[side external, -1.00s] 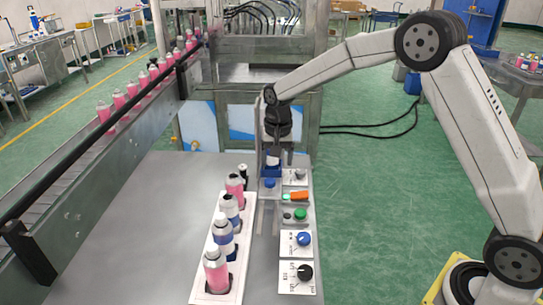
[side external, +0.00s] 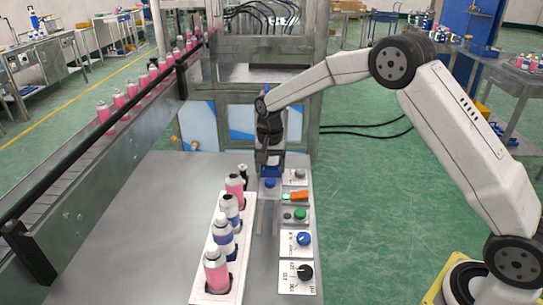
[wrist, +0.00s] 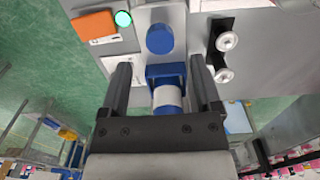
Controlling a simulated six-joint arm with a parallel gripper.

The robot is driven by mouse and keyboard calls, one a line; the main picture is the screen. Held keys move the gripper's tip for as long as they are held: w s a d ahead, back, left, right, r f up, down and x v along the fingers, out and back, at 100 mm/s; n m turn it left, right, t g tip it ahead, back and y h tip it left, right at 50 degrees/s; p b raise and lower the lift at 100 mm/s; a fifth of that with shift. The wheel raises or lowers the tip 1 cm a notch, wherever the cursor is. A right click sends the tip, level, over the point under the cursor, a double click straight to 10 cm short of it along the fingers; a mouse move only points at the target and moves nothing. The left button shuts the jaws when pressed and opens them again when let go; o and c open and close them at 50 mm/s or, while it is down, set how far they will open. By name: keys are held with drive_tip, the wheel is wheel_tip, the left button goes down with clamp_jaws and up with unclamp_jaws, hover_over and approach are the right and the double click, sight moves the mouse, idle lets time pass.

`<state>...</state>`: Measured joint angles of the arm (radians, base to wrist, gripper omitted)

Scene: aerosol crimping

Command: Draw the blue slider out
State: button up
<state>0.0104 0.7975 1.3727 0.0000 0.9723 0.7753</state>
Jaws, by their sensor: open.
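A blue block (side external: 270,171) sits at the far end of the bench behind a round blue knob (side external: 269,183). In the wrist view the blue block (wrist: 166,71) holds a white cylinder (wrist: 167,97), and the round blue knob (wrist: 159,39) is just beyond it on a grey plate. I cannot tell which blue parts form the slider. My gripper (wrist: 161,65) is open. Its fingers lie left and right of the block, with a gap visible on the left; contact on the right is unclear. In the side view my gripper (side external: 269,160) points down at the block and partly hides it.
A white rack (side external: 235,277) with several cans stands left of the slider area. Control panels with an orange part (side external: 299,196), a green button (side external: 300,214) and knobs line the right edge. Open bench (side external: 150,220) lies left of the rack.

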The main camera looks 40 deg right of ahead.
sight(270, 181)
drive_tip(key=shift+f, duration=2.25)
drive_tip(key=shift+c, duration=0.2)
clamp_jaws()
